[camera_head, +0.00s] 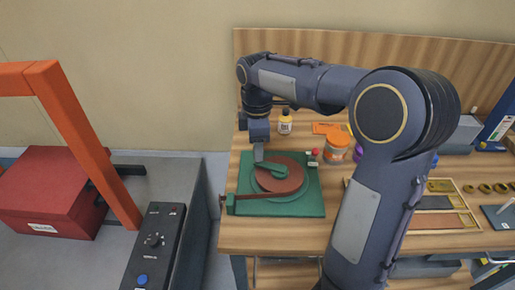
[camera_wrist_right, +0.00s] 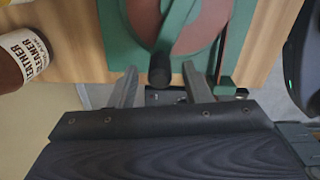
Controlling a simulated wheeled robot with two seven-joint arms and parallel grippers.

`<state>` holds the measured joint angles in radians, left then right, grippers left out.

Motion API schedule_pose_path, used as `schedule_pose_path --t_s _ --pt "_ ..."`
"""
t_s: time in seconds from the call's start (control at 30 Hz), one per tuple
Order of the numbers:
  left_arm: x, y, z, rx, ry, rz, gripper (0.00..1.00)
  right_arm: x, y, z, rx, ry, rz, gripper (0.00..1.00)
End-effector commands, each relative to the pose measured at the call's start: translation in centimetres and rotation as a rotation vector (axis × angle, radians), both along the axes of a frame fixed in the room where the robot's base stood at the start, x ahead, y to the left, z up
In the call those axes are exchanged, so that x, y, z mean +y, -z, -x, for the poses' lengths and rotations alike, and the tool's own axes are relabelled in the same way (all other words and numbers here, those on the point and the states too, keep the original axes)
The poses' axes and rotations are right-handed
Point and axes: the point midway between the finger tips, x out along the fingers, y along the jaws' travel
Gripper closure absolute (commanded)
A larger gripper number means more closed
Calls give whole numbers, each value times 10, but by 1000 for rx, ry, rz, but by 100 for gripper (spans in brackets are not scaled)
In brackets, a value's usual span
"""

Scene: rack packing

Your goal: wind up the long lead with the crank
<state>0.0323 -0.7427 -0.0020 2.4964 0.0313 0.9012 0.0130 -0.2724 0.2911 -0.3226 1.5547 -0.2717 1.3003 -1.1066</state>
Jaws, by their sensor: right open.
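The winder has a green square base (camera_head: 310,205) on the wooden bench, with a round reddish-brown disc (camera_head: 291,180) on it. A green crank arm (camera_head: 272,171) lies across the disc. My right gripper (camera_head: 259,155) points down at the disc's back left edge, by the outer end of the crank. In the right wrist view, the crank's dark round handle (camera_wrist_right: 160,72) shows at the mouth between the open fingers of my right gripper (camera_wrist_right: 160,82), with gaps on both sides. I cannot make out the long lead apart from the disc. My left gripper is not in view.
A white-labelled bottle (camera_head: 285,122) and an orange-labelled jar (camera_head: 336,147) stand behind the winder. A divided wooden tray (camera_head: 438,222) lies to the right. A red box (camera_head: 47,185) and an orange frame (camera_head: 75,130) stand on the grey table at left.

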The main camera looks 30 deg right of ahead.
Motion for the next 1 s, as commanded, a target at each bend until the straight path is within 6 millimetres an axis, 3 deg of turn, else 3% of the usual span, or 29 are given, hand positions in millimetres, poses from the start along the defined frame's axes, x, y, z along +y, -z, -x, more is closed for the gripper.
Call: schedule_pose_path --t_s 0.13,0.43,0.77,1.0 --pt "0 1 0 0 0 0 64 0 12 0 1 1 0 56" --pt "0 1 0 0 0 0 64 0 14 0 0 2 -1 57" --pt "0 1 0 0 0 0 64 0 14 0 0 2 -1 100" --pt "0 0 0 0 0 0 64 0 13 0 -1 4 -1 100"
